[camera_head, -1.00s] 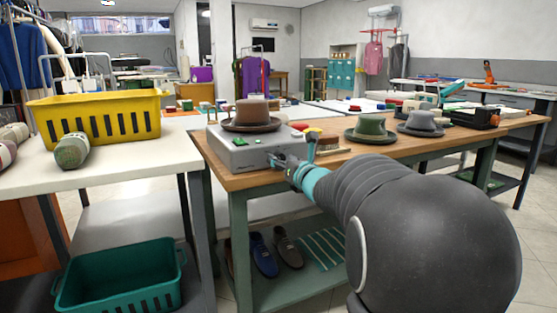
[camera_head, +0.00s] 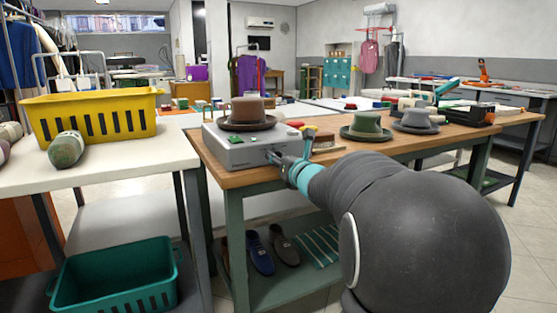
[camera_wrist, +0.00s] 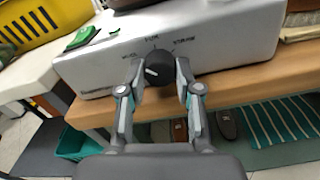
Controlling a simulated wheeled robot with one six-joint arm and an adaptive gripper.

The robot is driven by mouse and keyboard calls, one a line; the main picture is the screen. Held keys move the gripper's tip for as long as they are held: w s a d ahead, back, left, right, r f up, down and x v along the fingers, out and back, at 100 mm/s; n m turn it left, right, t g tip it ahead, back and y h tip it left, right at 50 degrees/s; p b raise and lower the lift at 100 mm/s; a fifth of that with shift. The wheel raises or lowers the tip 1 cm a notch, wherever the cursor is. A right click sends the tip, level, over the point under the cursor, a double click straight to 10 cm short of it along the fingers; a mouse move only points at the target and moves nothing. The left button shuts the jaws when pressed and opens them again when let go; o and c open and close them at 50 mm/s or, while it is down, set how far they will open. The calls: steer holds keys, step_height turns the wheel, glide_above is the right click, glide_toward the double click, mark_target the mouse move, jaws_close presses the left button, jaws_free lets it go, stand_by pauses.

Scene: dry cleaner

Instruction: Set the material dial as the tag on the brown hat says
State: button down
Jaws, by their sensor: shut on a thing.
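The brown hat (camera_head: 247,112) sits on top of a grey machine (camera_head: 238,157) at the left end of the wooden table. I cannot make out writing on a tag on the hat. In the wrist view the machine's front carries a dark round dial (camera_wrist: 158,72) with a white mark, which appears to point left, toward the leftmost label. The labels around it look like WOOL at left, FUR at top and STRAW at right. My gripper (camera_wrist: 160,78) is shut on the dial, one finger on each side. In the head view my gripper (camera_head: 275,159) is at the machine's front.
A green hat (camera_head: 367,126) and a grey hat (camera_head: 415,121) stand farther right on the table. A brush (camera_head: 325,141) lies beside the machine. A yellow crate (camera_head: 95,118) stands on the white table at left. A teal basket (camera_head: 115,278) is below.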

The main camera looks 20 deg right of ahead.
steer(key=m+p, duration=0.2)
steer(key=m, duration=1.9)
stand_by(0.5)
steer(key=c, duration=0.8)
jaws_free()
steer(key=shift+s+d, duration=0.1)
steer(key=shift+s, duration=3.95)
